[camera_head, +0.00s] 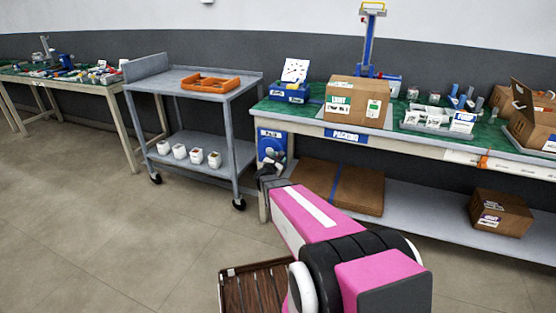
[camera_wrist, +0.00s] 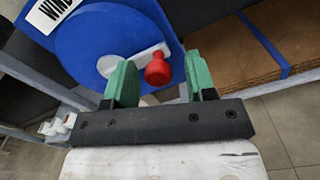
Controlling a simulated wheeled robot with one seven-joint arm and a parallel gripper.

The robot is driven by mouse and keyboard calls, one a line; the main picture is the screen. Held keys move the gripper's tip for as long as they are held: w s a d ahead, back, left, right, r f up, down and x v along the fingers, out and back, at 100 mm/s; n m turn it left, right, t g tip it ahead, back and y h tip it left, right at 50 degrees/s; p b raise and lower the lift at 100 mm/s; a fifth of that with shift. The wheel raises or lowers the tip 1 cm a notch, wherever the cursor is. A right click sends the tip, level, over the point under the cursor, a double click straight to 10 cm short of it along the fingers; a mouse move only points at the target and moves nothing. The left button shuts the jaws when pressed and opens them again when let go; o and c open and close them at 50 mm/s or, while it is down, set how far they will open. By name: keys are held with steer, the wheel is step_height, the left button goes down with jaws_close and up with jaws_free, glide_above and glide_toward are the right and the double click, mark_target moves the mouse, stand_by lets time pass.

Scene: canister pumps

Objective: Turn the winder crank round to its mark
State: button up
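The winder is a blue round disc (camera_wrist: 95,35) on a blue panel, with a white label partly reading "WIND" at the upper left of the wrist view. Its pale grey crank (camera_wrist: 128,59) reaches right and ends in a red knob (camera_wrist: 158,72). My gripper (camera_wrist: 157,62) is open, with one green finger on each side of the knob and gaps between. I cannot tell how deep the knob sits between them. In the head view the winder (camera_head: 267,140) hangs at the packing bench's left end, partly hidden by my gripper (camera_head: 270,165). I cannot make out the mark.
The packing bench (camera_head: 420,150) has brown boxes (camera_head: 338,193) on its lower shelf, right of the winder. A grey cart (camera_head: 203,84) with an orange tray (camera_head: 210,84) stands close on the left.

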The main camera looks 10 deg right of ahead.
steer(key=v, duration=1.1)
stand_by(0.3)
